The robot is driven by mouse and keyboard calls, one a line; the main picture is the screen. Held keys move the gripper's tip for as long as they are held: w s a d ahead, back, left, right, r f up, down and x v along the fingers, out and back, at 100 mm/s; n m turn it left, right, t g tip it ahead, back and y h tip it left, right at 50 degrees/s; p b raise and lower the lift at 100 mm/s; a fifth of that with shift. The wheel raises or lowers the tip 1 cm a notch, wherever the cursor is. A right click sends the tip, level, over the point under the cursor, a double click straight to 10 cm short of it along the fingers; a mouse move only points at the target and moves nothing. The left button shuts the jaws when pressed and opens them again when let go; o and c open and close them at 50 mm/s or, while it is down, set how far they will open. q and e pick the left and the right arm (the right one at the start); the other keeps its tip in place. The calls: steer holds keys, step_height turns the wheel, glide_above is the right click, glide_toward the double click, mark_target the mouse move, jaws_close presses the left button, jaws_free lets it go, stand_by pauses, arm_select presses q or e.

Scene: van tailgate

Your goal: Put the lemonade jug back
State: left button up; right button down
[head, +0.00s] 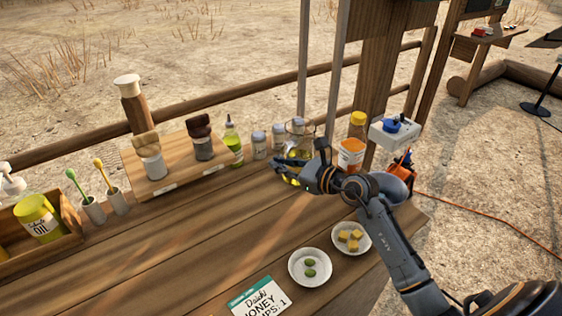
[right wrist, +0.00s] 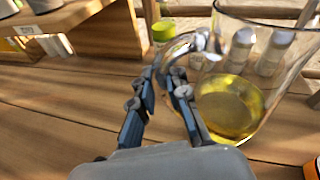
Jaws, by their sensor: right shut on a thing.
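The lemonade jug (head: 300,132) is clear glass with yellow liquid low inside. It stands upright at the back right of the wooden table. In the right wrist view the jug (right wrist: 238,100) fills the right side, its curved handle reaching left to my fingers. My right gripper (head: 281,167) is shut on the jug's handle; its fingers (right wrist: 164,92) show on both sides of it. My gripper and arm hide the jug's lower part in the head view, so I cannot tell whether its base touches the table. My left gripper is not in view.
Shakers (head: 259,145) and a green bottle (head: 233,143) stand close left of the jug. An orange-labelled jar (head: 352,150) is close on the right. A raised board (head: 180,160) holds jars. Two small plates (head: 310,267) lie in front; the table's middle is clear.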

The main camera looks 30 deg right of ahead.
steer(key=c, duration=1.6)
jaws_free()
steer(key=shift+c, duration=0.2)
steer(key=o, duration=0.3)
steer(key=shift+s, duration=0.1)
steer(key=b+v, duration=0.2)
steer(key=v, duration=1)
